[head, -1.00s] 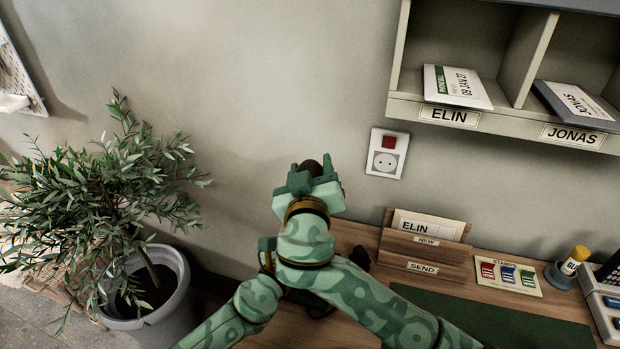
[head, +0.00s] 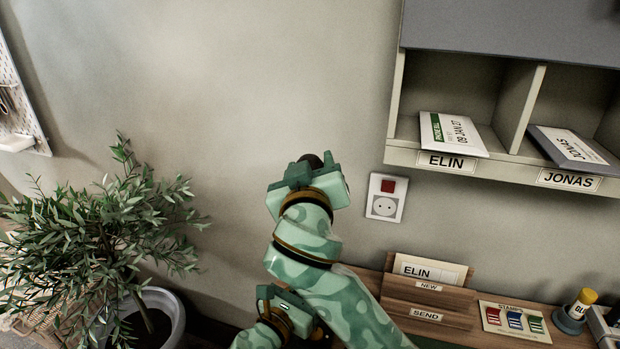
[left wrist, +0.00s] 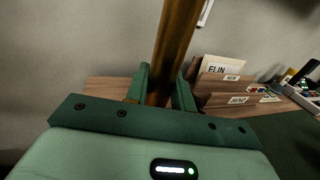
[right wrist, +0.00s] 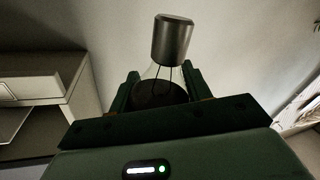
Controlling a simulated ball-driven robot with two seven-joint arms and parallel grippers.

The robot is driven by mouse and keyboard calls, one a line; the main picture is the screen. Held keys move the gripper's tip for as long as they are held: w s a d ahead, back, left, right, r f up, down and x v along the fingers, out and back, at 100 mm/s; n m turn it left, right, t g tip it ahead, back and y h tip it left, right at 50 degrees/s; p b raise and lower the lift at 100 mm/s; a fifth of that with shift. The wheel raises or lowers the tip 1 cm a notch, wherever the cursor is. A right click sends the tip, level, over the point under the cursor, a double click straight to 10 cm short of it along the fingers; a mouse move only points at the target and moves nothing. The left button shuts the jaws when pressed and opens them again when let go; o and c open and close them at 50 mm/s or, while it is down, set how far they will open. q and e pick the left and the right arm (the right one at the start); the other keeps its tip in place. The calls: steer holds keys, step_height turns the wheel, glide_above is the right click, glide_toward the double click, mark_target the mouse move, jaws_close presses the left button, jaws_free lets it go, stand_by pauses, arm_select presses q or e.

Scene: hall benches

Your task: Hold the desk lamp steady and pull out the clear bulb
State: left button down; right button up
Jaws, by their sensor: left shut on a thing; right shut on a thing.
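The desk lamp shows as a brass stem (left wrist: 176,45) in the left wrist view. My left gripper (left wrist: 160,88) is shut around it; in the head view this gripper (head: 284,298) is low, partly behind my right arm. My right gripper (right wrist: 160,88) is shut on the clear bulb (right wrist: 172,74). Its clear glass with thin wires is between the fingers, and a grey metal cylinder points up beyond it. A dark round shape lies behind the glass. The lamp's base is hidden.
A wooden letter holder (head: 425,310) and a stamps card (head: 514,321) are on the desk at right, with a glue bottle (head: 577,305). Pigeonholes (head: 480,168) hang above. A potted plant (head: 100,230) is at left. The wall between is bare except a socket (head: 385,197).

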arm_select(q)
steer(key=c, duration=1.1)
jaws_free()
steer(key=shift+a, duration=0.1)
